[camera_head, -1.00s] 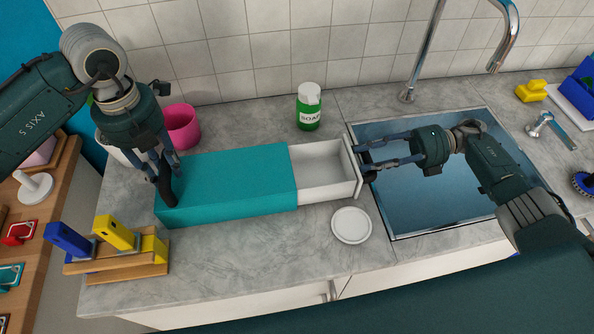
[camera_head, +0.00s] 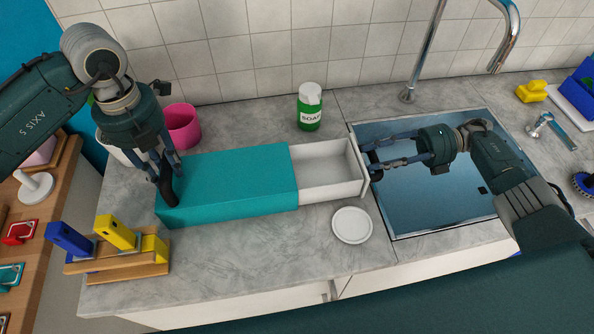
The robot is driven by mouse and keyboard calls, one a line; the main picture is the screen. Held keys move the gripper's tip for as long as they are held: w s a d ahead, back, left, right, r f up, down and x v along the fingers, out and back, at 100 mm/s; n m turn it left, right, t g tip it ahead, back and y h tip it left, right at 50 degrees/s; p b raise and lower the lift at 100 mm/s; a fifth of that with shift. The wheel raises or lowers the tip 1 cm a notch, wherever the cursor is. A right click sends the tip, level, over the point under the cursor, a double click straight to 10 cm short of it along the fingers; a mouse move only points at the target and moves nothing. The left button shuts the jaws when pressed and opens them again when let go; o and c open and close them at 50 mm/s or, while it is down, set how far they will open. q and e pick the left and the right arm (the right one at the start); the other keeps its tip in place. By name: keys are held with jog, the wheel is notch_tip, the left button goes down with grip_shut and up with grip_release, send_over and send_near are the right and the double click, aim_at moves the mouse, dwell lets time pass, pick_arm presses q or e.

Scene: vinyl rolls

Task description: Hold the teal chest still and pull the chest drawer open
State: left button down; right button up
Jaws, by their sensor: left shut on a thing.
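The teal chest (camera_head: 228,180) lies on the countertop, its long side running left to right. Its white drawer (camera_head: 326,164) sticks out of the right end, partly open, and its inside looks empty. My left gripper (camera_head: 166,188) is shut on the chest's left end, its dark fingertips at the top edge there. My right gripper (camera_head: 370,160) is at the drawer's front panel, reaching in from the right over the sink. Its two fingers point left, with their tips at the panel. Any handle is hidden by the fingers, and their grip is unclear.
A white saucer (camera_head: 352,225) lies just in front of the drawer. A green soap bottle (camera_head: 310,107) stands behind it. The sink (camera_head: 435,215) and faucet (camera_head: 431,55) are at right. A pink cup (camera_head: 182,126) stands behind the chest, and a wooden rack (camera_head: 118,263) stands at front left.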

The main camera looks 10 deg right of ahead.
pick_arm(q)
jog(key=shift+s+a+f, duration=0.1)
jog(key=shift+a+f, duration=0.1)
jog(key=shift+a, duration=0.05)
jog(key=shift+d, duration=0.25)
pick_arm(e)
jog(key=d, duration=0.3)
jog(key=shift+s+d+f, duration=0.1)
jog(key=shift+d+f, duration=0.1)
jog(key=shift+f, duration=0.1)
pick_arm(q)
jog(key=shift+r, duration=0.15)
pick_arm(e)
jog(key=shift+a+r, duration=0.15)
pick_arm(q)
jog(key=c, duration=1.3)
grip_release()
jog(key=shift+w+d, duration=0.1)
jog(key=shift+w, duration=0.1)
jog(key=shift+r, duration=0.15)
notch_tip(320, 180, up, 12)
jog(key=shift+f, duration=0.1)
